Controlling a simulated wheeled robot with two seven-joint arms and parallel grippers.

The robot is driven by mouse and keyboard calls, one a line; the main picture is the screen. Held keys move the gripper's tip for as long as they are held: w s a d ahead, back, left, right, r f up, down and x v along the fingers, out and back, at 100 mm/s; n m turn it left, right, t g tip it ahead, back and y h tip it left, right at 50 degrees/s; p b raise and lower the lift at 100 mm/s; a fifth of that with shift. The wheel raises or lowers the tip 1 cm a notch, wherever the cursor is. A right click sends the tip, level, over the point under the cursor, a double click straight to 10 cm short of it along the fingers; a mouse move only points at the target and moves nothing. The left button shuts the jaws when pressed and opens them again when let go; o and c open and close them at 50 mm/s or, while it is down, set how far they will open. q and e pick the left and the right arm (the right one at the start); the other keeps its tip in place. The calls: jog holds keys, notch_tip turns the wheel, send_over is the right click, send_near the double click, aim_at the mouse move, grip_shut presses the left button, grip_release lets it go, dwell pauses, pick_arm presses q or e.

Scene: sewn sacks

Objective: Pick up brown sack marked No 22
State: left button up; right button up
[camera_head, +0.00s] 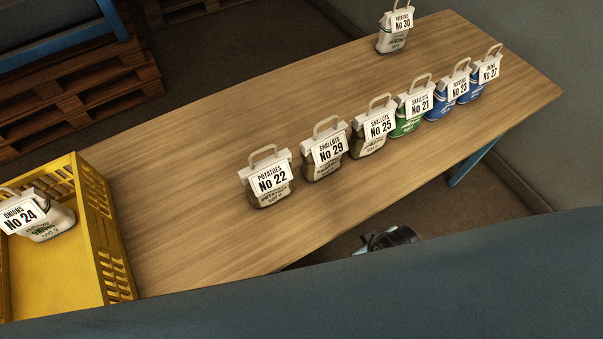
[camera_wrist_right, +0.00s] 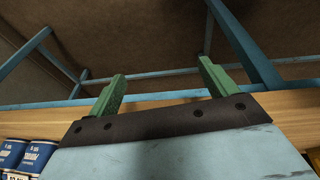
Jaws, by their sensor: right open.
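The brown sack marked No 22 (camera_head: 268,198) stands upright on the wooden table in the head view. Its white label reads Potatoes and a pale loop handle rises above it. It is the leftmost sack of the row. My right gripper (camera_wrist_right: 162,75) shows in the right wrist view with its green fingers wide apart and nothing between them. It is at the table's edge, with the table's blue frame beyond the fingers. It is apart from the sack, which I cannot see in the wrist view. My left gripper is out of view.
Brown sacks No 29 (camera_head: 324,170) and No 25 (camera_head: 366,147) stand to its right, then green No 21 (camera_head: 407,124) and blue sacks. White No 30 (camera_head: 392,41) stands at the back. A yellow crate (camera_head: 106,235) holding white No 24 (camera_head: 50,226) is at left. The table's middle is clear.

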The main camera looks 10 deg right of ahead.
jog(key=w+a+r+n+t, duration=0.1)
jog(key=w+a+r+n, duration=0.1)
jog(key=n, duration=0.3)
jog(key=w+a+r+n+t, duration=0.2)
jog(key=w+a+r+n, duration=0.1)
jog(key=r+n, duration=0.2)
jog(key=w+a+r+n+t, duration=0.2)
jog(key=w+r+n, duration=0.1)
jog(key=n, duration=0.3)
jog(key=shift+a+r+p, duration=0.15)
jog(key=shift+r+p, duration=0.2)
jog(key=shift+r, duration=0.3)
jog(key=w+a+r+n+t+y, duration=0.25)
jog(key=a+r+n, duration=0.4)
jog(key=n, duration=0.45)
jog(key=n+t+y, duration=0.2)
jog(key=n, duration=0.7)
send_near(260, 152)
jog(key=shift+s+d+f+b+x, duration=0.15)
jog(key=shift+f+x, duration=0.15)
jog(key=shift+x, duration=1.85)
jog(key=shift+d+f+b+x, duration=0.15)
jog(key=shift+f+x, duration=0.15)
jog(key=shift+x, duration=1.9)
jog(key=shift+s+d+f+b+x, duration=0.15)
jog(key=shift+f+x, duration=0.2)
jog(key=shift+x, duration=1.8)
jog(key=shift+c, duration=0.3)
